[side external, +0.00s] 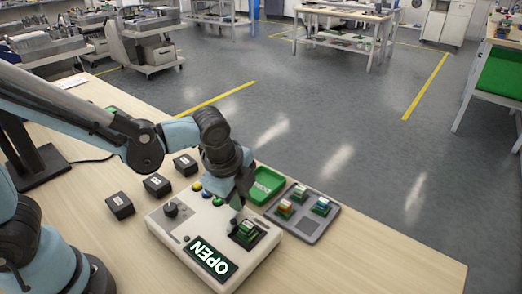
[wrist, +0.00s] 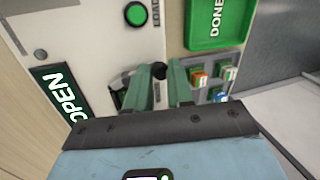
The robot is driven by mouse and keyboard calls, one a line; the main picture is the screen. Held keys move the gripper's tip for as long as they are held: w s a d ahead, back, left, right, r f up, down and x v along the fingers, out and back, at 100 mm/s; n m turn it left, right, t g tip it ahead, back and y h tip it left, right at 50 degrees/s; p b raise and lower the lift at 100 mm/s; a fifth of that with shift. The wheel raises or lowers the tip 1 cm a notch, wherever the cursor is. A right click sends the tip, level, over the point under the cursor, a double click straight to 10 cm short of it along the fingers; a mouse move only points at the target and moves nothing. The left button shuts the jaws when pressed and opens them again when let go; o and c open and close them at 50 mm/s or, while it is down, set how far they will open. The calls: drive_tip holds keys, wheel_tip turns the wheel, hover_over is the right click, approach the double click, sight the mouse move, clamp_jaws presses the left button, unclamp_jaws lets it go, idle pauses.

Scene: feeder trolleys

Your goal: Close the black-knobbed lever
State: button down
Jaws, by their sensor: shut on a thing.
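The black-knobbed lever (wrist: 159,70) belongs to a white control box (side external: 165,222). In the wrist view its round black knob shows between my two greenish fingertips. My gripper (wrist: 161,77) is shut on the knob, and the fingers hide the lever's arm. In the side view my gripper (side external: 237,208) reaches down onto the right part of the box, beside a dark socket (side external: 262,237) with a green board in it. The knob cannot be made out there.
The box top carries a black dial (side external: 171,210) and coloured buttons. A green DONE tray (side external: 266,184) and a grey tray (side external: 310,230) with small boards stand behind and right. Several black blocks (side external: 120,206) lie left. The table is bare at the front right.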

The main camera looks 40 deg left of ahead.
sight(217, 213)
drive_tip(key=shift+a, duration=0.1)
drive_tip(key=n, duration=0.2)
drive_tip(key=n+y, duration=0.1)
drive_tip(key=shift+s+a+n, duration=0.3)
drive_tip(key=shift+a+n, duration=0.1)
drive_tip(key=n, duration=0.2)
drive_tip(key=s+n+g, duration=0.1)
drive_tip(key=shift+a+n+y, duration=0.35)
drive_tip(key=shift+n+y, duration=0.05)
drive_tip(key=n, duration=0.1)
drive_tip(key=s+n, duration=0.1)
drive_tip(key=n, duration=0.1)
drive_tip(key=shift+a+g+y, duration=0.2)
drive_tip(key=shift+g+y, duration=0.1)
drive_tip(key=shift+g, duration=0.1)
drive_tip(key=shift+s+n+g, duration=0.15)
drive_tip(key=shift+s+n, duration=0.05)
drive_tip(key=shift+n, duration=0.6)
drive_tip(key=shift+s+n+g, duration=0.15)
drive_tip(key=shift+n, duration=0.65)
drive_tip(key=c, duration=1)
unclamp_jaws()
drive_tip(key=shift+s, duration=0.1)
